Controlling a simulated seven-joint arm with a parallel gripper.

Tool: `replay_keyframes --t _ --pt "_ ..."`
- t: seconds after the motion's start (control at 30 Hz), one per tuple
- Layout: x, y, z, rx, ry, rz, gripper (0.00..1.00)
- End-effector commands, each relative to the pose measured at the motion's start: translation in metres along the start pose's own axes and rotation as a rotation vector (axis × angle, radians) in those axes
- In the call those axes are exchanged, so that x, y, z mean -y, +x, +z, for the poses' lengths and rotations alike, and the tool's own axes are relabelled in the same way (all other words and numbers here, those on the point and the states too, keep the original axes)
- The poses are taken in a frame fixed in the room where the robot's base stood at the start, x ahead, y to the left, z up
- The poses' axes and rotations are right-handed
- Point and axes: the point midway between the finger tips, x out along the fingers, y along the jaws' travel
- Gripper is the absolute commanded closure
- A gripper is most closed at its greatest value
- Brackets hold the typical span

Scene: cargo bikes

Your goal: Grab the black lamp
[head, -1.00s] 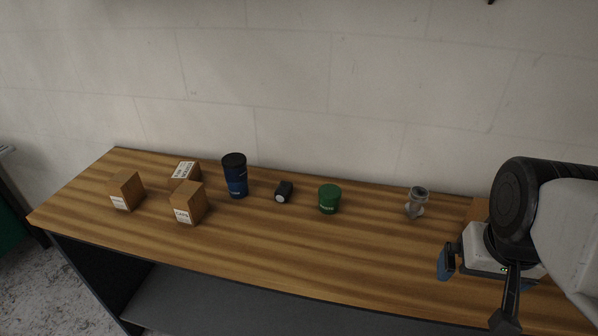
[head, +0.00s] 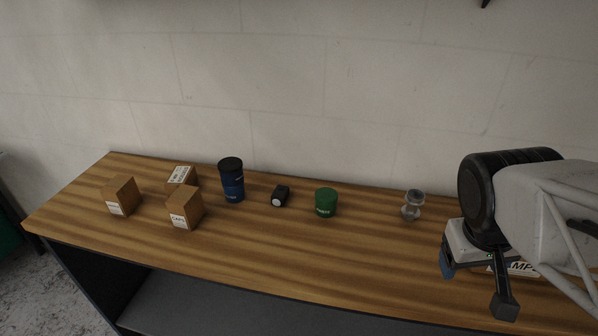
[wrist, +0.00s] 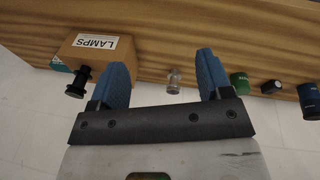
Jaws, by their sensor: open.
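A small black lamp (head: 281,196) with a round white face lies on the wooden bench, between a dark blue cup and a green tub. In the wrist view this lamp (wrist: 271,87) is at the right, well outside my fingers. A black spool-shaped thing (wrist: 78,82) stands beside the LAMPS box in the wrist view, just left of my left finger; I cannot tell if it is also a lamp. My gripper (wrist: 163,80) is open and empty, with blue fingertips. In the head view my gripper (head: 476,280) is at the bench's right end.
The LAMPS box (wrist: 100,55) is near my left finger. A clear spool-shaped thing (head: 412,205) stands left of my arm. The green tub (head: 326,202), blue cup (head: 231,180) and several cardboard boxes (head: 185,208) stand further left. A wall rises behind the bench; its front middle is clear.

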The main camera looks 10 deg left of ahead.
Motion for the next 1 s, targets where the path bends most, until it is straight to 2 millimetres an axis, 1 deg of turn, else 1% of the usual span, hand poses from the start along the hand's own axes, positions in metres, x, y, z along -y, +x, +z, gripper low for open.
replay_keyframes --t 0.3,0.43,0.57,0.67,0.77,0.87,0.97,1.0 --pt "0.005 0.026 -0.062 0.065 -0.45 0.221 0.28" --pt "0.013 0.036 -0.092 0.084 -0.644 0.314 0.28" --pt "0.028 0.046 -0.123 0.099 -0.84 0.407 0.28" --pt "0.042 0.054 -0.147 0.108 -0.992 0.479 0.28" --pt "0.061 0.062 -0.171 0.114 -1.144 0.552 0.28" --pt "0.082 0.071 -0.195 0.118 -1.297 0.627 0.28" --pt "0.108 0.079 -0.217 0.12 -1.449 0.703 0.28" --pt "0.119 0.083 -0.226 0.12 -1.509 0.733 0.28"
